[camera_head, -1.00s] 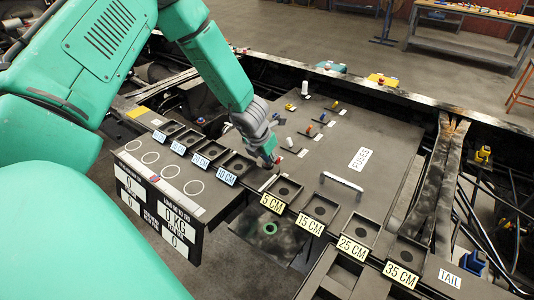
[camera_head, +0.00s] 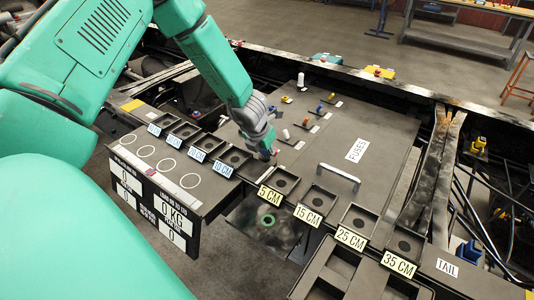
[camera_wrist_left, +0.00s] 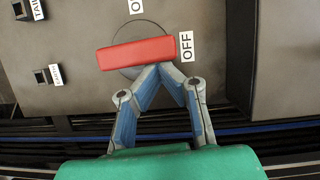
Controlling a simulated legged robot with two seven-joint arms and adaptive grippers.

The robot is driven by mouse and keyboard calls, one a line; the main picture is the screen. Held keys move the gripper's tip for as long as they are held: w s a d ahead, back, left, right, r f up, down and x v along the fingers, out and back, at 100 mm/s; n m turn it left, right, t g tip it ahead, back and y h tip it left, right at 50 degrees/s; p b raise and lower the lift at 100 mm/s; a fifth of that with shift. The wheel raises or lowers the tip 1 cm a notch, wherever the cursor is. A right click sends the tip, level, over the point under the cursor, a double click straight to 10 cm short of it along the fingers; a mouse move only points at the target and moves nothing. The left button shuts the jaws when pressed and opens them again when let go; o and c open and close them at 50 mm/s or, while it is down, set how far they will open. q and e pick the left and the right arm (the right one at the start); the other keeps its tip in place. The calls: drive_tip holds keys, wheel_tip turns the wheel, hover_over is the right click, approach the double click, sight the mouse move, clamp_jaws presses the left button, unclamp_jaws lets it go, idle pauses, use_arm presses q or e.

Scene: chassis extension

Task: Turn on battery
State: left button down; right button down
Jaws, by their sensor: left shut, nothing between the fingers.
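The battery switch is a red bar handle (camera_wrist_left: 137,54) on a round grey base (camera_wrist_left: 152,30) in the left wrist view. The handle lies nearly crosswise, slightly tilted, with its right end beside the white OFF label (camera_wrist_left: 186,46). An ON label (camera_wrist_left: 136,6), cut by the top edge, is above it. My left gripper (camera_wrist_left: 160,66) is shut and empty, with its fingertips at the handle's lower edge; I cannot tell if they touch. In the head view my left gripper (camera_head: 270,153) points down at the panel and mostly hides the switch. My right gripper is not in view.
The dark panel (camera_head: 385,125) carries a metal handle (camera_head: 338,178), a FUSES label (camera_head: 356,149) and several small coloured switches. Square trays with distance labels line its near edge. TAIL (camera_wrist_left: 16,9) and another small switch (camera_wrist_left: 48,75) stand left of the battery switch.

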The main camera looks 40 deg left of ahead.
use_arm(q)
drive_tip(key=shift+f, duration=0.1)
drive_tip(key=shift+w+n, duration=0.15)
drive_tip(key=shift+n, duration=0.15)
drive_tip(key=n+b, duration=0.1)
drive_tip(key=w+n+y+b, duration=0.1)
drive_tip(key=n, duration=0.1)
drive_tip(key=shift+d+g, duration=0.3)
drive_tip(key=shift+d, duration=0.1)
drive_tip(key=shift+w+d+n+y+b, duration=0.1)
drive_tip(key=shift+w+n+y+b, duration=0.15)
drive_tip(key=shift+n+y+b, duration=0.5)
drive_tip(key=n, duration=0.1)
drive_tip(key=w+n+g, duration=0.1)
drive_tip(key=n, duration=0.1)
drive_tip(key=shift+b, duration=0.35)
drive_tip(key=n, duration=0.1)
drive_tip(key=w+n+g+b, duration=0.1)
drive_tip(key=n, duration=0.1)
drive_tip(key=n+g+y, duration=0.1)
drive_tip(key=n, duration=0.1)
drive_tip(key=shift+w+a+n+b, duration=0.25)
drive_tip(key=shift+w+b, duration=0.05)
drive_tip(key=shift+w, duration=0.1)
drive_tip(key=n, duration=0.1)
drive_tip(key=w+n+g+b, duration=0.1)
drive_tip(key=n, duration=0.1)
drive_tip(key=shift+a, duration=0.4)
drive_tip(key=shift+n, duration=0.4)
drive_tip(key=shift+a, duration=0.1)
